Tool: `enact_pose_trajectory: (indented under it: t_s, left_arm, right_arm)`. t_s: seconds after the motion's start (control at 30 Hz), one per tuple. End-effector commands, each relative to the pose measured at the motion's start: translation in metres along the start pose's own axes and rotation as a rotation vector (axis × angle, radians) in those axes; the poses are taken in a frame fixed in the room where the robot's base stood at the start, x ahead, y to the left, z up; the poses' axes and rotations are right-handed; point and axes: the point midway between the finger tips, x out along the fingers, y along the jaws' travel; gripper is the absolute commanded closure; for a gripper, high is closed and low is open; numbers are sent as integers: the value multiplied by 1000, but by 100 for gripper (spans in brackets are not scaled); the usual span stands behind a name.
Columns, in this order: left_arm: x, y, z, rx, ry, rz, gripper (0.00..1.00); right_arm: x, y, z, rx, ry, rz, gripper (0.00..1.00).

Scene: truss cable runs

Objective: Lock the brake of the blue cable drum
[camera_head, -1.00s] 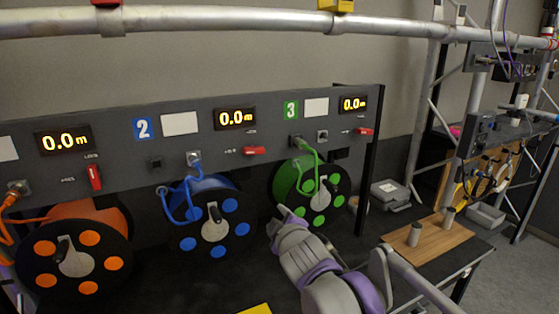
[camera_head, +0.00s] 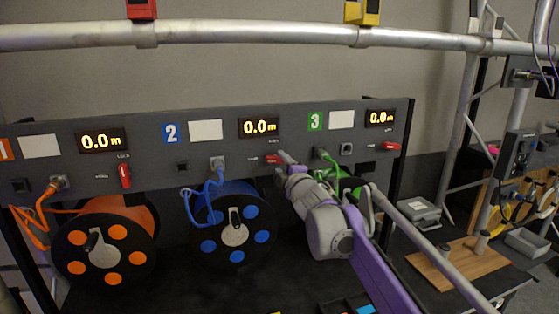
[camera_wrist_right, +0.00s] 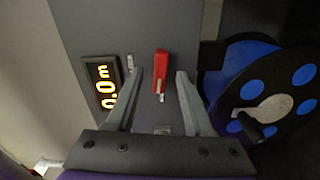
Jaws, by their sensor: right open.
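The blue cable drum (camera_head: 233,215) stands under panel 2, with a blue cable plugged in above it. Its red brake lever (camera_head: 272,159) lies horizontal on the panel, below and right of the middle display; small labels sit above and left of it. My right gripper (camera_head: 281,157) is at this lever, partly covering its surroundings. In the right wrist view the red lever (camera_wrist_right: 161,66) shows between the two spread, open fingers (camera_wrist_right: 160,80), with a gap on each side. I cannot tell the exact depth. The blue drum (camera_wrist_right: 265,85) is at right there. My left gripper is not in view.
The orange drum (camera_head: 104,240) stands at left, its red lever (camera_head: 124,177) upright. The green drum (camera_head: 347,186) is mostly hidden behind my right arm; its red lever (camera_head: 391,146) is horizontal. A truss tube (camera_head: 250,37) crosses above the panel.

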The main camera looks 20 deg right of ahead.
Motion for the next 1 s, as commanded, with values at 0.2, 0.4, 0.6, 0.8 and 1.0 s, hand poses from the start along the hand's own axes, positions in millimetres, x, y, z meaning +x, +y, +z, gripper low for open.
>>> enact_pose_trajectory:
  t_s: [0.2,0.4,0.6,0.8,1.0]
  left_arm:
    - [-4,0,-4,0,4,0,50]
    - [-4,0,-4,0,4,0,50]
    - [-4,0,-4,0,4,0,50]
    - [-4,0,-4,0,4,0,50]
    - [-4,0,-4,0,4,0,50]
  right_arm:
    - [22,1,0,0,-1,0,48]
    - [25,0,0,0,-1,-1,48]
    - [25,0,0,1,-1,-1,55]
    - [25,0,0,1,-1,-1,91]
    - [25,0,0,1,-1,0,100]
